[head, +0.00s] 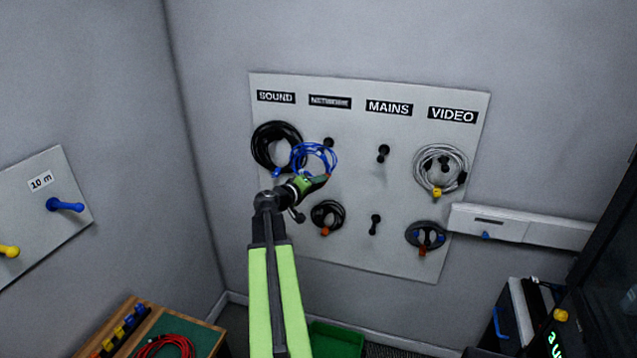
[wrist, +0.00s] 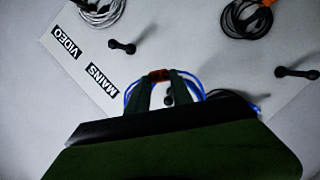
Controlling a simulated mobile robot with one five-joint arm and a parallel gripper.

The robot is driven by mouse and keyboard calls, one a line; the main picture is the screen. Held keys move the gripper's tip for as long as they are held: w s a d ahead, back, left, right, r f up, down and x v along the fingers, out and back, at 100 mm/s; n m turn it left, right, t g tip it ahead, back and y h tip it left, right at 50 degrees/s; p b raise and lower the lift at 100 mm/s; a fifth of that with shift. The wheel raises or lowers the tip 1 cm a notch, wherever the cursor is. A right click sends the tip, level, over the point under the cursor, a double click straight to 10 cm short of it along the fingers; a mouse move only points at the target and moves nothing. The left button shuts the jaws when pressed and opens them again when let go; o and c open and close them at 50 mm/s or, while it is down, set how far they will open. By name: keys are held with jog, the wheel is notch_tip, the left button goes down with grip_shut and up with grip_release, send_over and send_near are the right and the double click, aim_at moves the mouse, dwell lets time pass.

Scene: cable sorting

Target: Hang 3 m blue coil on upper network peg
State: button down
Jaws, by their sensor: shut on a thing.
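The blue coil (head: 334,159) is held by my gripper (head: 322,178) in front of the wall board, under the NETWORK label (head: 330,102). My gripper is shut on the coil's lower edge. The upper network peg (head: 328,143) shows at the coil's upper right. In the wrist view, the blue coil (wrist: 190,79) shows around my green fingers, with an orange band (wrist: 158,76) at the tips of my gripper (wrist: 160,78). The peg (wrist: 168,98) shows between the fingers. I cannot tell whether the peg passes through the coil.
A large black coil (head: 263,145) hangs under SOUND, close left of the blue coil. A small black coil (head: 318,217) hangs on the lower network peg. The upper mains peg (head: 383,152) is bare. A grey coil (head: 420,162) hangs under VIDEO.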

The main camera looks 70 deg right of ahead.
jog(key=d+f+b, duration=0.2)
jog(key=d, duration=0.7)
jog(key=w+d+f+b, duration=0.1)
jog(key=d+f+b, duration=0.2)
jog(key=d, duration=0.6)
jog(key=shift+d, duration=0.3)
dwell(0.7)
dwell(0.4)
jog(key=c, duration=1.1)
grip_release()
jog(key=shift+o, duration=0.2)
jog(key=shift+w, duration=0.1)
jog(key=p+v, duration=0.3)
jog(key=v, duration=1.4)
jog(key=shift+a+p, duration=0.2)
jog(key=shift+p, duration=0.15)
jog(key=shift+w, duration=0.15)
